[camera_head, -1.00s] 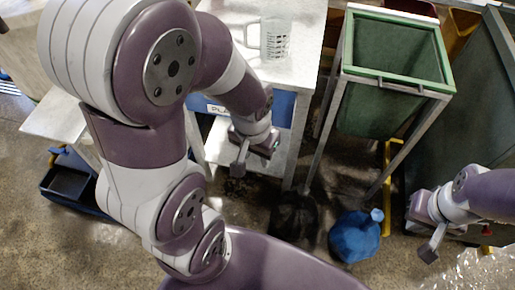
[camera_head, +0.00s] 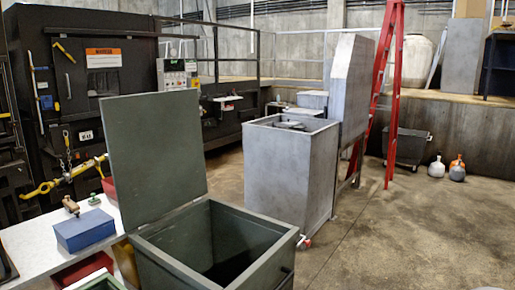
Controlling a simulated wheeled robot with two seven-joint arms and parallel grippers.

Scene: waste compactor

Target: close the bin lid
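A dark green bin (camera_head: 158,270) stands in the near foreground, with an open top and a dark interior. Its flat green lid (camera_head: 150,150) stands open, nearly upright, along the bin's left side. Farther back in the middle is a grey metal bin (camera_head: 285,180), also open at the top, with some grey things at its top. A tall grey panel (camera_head: 352,85) stands upright behind its right side; I cannot tell whether it is that bin's lid. Neither of my grippers is in view.
A pale table (camera_head: 30,245) at the left holds a blue box (camera_head: 85,232). A dark compactor machine (camera_head: 100,80) fills the back left. A red ladder (camera_head: 394,95) stands behind the grey bin. The concrete floor (camera_head: 420,235) at the right is clear.

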